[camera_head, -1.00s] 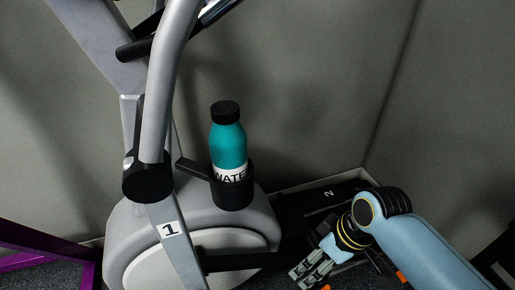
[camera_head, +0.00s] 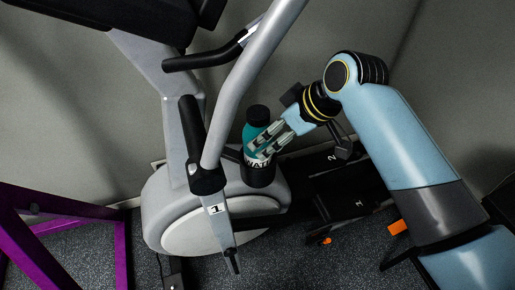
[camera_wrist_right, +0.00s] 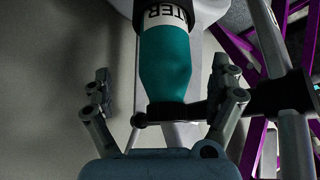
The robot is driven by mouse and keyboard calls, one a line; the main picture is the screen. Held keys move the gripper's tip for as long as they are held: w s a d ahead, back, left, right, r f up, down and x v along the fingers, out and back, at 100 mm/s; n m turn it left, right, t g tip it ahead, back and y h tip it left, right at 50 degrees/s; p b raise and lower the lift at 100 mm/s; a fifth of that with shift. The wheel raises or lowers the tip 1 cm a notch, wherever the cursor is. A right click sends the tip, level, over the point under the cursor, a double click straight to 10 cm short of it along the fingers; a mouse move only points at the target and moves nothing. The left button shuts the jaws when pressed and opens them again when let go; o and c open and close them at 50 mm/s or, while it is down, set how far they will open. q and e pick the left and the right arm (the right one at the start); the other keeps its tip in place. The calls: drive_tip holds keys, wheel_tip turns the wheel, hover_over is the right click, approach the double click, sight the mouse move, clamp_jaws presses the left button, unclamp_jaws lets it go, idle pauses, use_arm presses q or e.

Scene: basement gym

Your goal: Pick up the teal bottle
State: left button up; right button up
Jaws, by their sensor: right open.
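The teal bottle (camera_head: 252,133) has a black cap and a white label with dark letters. It stands in a black cup holder (camera_head: 258,174) on the exercise machine. My right gripper (camera_head: 262,151) is at the bottle, and its fingers cover part of the bottle's right side in the head view. In the right wrist view the teal bottle (camera_wrist_right: 165,60) lies between the spread fingers of my right gripper (camera_wrist_right: 162,78), with gaps on both sides. The cap end points toward the palm, and the label is farther off, by the holder. My left gripper is not in view.
The grey machine's post and handlebar (camera_head: 255,75) rise just left of the bottle, with a black handle (camera_head: 192,135) beside it. A purple frame (camera_head: 65,205) stands at left. A grey wall is behind.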

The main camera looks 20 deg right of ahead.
sight(258, 149)
drive_tip(key=x, duration=0.2)
drive_tip(key=a+x, duration=0.1)
drive_tip(key=x, duration=0.2)
drive_tip(key=shift+d+r+p, duration=0.1)
drive_tip(key=shift+r+p, duration=0.1)
drive_tip(key=shift+p, duration=0.2)
drive_tip(key=c, duration=1.7)
